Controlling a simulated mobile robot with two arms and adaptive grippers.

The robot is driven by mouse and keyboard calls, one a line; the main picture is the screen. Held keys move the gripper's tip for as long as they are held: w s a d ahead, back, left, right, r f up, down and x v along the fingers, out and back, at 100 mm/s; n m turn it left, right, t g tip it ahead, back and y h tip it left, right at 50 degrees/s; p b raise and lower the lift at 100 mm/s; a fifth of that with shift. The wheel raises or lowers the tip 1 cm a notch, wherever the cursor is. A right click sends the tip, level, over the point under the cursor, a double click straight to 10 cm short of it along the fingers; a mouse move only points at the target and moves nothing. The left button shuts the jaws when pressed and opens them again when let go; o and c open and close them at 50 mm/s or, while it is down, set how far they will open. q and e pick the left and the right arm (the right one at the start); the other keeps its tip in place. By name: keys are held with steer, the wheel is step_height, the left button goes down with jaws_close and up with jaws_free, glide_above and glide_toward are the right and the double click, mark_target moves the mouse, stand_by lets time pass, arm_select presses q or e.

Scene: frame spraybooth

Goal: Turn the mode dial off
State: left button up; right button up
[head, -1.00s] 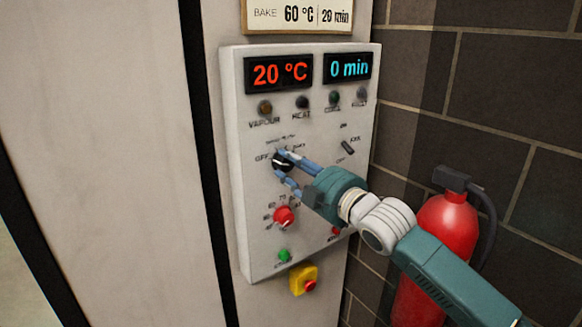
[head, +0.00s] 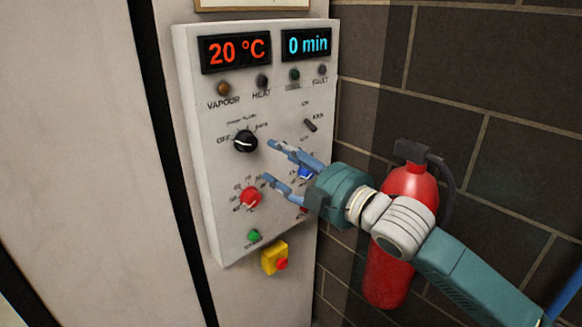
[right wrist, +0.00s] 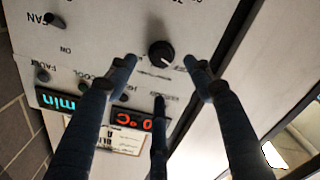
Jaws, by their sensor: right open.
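The mode dial (head: 245,141) is a round black knob with a white pointer mark on the white control panel (head: 215,185). In the head view its mark points left, roughly toward the OFF label. My right gripper (head: 267,161) is open and empty, its blue fingers apart, just right of and below the dial and not touching it. In the right wrist view the mode dial (right wrist: 161,53) shows beyond and between the spread fingertips. My left gripper is not in view.
A red knob (head: 250,197), a green button (head: 253,237) and a FAN switch (head: 310,125) share the panel. A yellow box with a red button (head: 274,258) sits below. A red fire extinguisher (head: 392,270) stands by the brick wall, behind my right arm.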

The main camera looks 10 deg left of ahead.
steer(key=shift+v, duration=1.2)
steer(key=shift+f, duration=0.1)
